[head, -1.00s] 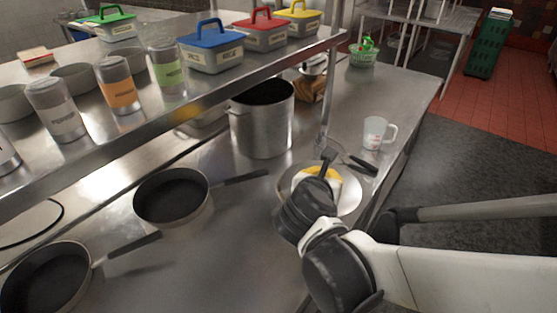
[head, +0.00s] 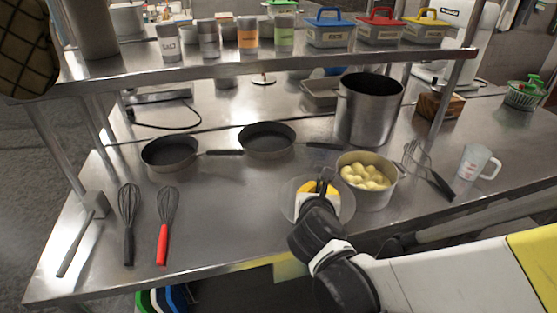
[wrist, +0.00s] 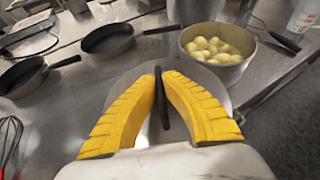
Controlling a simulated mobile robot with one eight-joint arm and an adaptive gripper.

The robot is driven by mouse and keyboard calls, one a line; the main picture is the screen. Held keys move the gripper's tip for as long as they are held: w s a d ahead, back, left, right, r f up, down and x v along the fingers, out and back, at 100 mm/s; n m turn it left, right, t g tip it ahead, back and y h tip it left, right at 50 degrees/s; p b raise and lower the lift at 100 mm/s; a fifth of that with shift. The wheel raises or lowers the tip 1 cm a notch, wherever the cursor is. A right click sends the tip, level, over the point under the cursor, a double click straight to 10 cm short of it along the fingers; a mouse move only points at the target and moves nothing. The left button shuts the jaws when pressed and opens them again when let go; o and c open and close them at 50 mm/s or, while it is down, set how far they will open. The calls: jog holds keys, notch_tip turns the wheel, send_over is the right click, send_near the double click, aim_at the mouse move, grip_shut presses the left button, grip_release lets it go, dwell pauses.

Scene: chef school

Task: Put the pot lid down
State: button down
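The pot lid (head: 343,207) is a round, greyish, see-through disc with a dark upright handle. My gripper (head: 319,188) has its yellow fingers closed on that handle. In the wrist view, the fingers (wrist: 162,98) pinch the dark handle, and the lid (wrist: 127,85) spreads out behind and below them. The lid is over the steel counter, just left of an uncovered pot (head: 377,200) full of pale yellow potatoes, which also shows in the wrist view (wrist: 222,60). I cannot tell whether the lid touches the counter; my fingers and wrist hide part of it.
Two black pans (head: 170,152) (head: 267,140) and a tall stockpot (head: 368,112) stand behind. Two whisks (head: 128,215) (head: 166,220) lie left; another whisk (head: 430,172) and a measuring jug (head: 474,163) are right. A shelf (head: 265,64) overhangs the back. Bare counter (head: 230,200) lies left of the lid.

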jog(key=shift+s+a+f, duration=0.1)
jog(key=shift+a+f, duration=0.1)
jog(key=w+a+f+b, duration=0.1)
jog(key=w+a+f, duration=0.1)
jog(key=w, duration=0.1)
jog(key=w+a+f+b, duration=0.2)
jog(key=a, duration=0.1)
jog(key=w+a+f+b, duration=0.2)
jog(key=w+a+f, duration=0.1)
jog(key=shift+w, duration=0.3)
jog(key=shift+s+d+f+b, duration=0.1)
jog(key=shift+f+b, duration=0.85)
jog(key=shift+f, duration=0.95)
jog(key=shift+f, duration=0.2)
jog(key=c, duration=1.6)
grip_release()
jog(key=shift+r, duration=0.15)
